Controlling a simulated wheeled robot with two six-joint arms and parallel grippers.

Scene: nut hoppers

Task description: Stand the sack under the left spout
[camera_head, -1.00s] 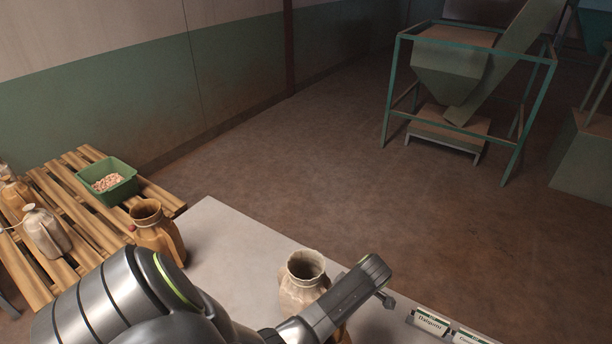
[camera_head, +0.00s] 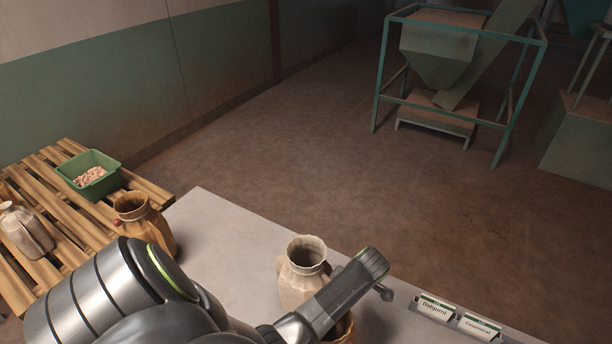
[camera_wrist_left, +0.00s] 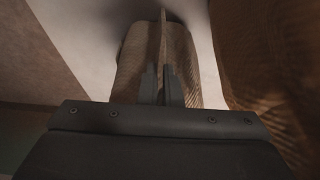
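A pale beige sack (camera_head: 301,274) with an open mouth stands upright on the grey table (camera_head: 225,245). In the left wrist view, the sack (camera_wrist_left: 133,65) is straight ahead, with a thin upright fin of cloth. My left gripper (camera_wrist_left: 161,75) has its fingers close together on both sides of this fin, shut on it. My right gripper is not in view. A hopper (camera_head: 437,65) with a sloping chute stands far back on the floor. I cannot tell which spout is the left one.
A brown sack (camera_head: 346,328) is partly behind my arm, close by in the wrist view (camera_wrist_left: 265,60). Another brown sack (camera_head: 142,226) stands left. A pallet (camera_head: 60,250) holds a green crate (camera_head: 103,177) and a tied sack (camera_head: 27,232). Label cards (camera_head: 434,309) line the table edge.

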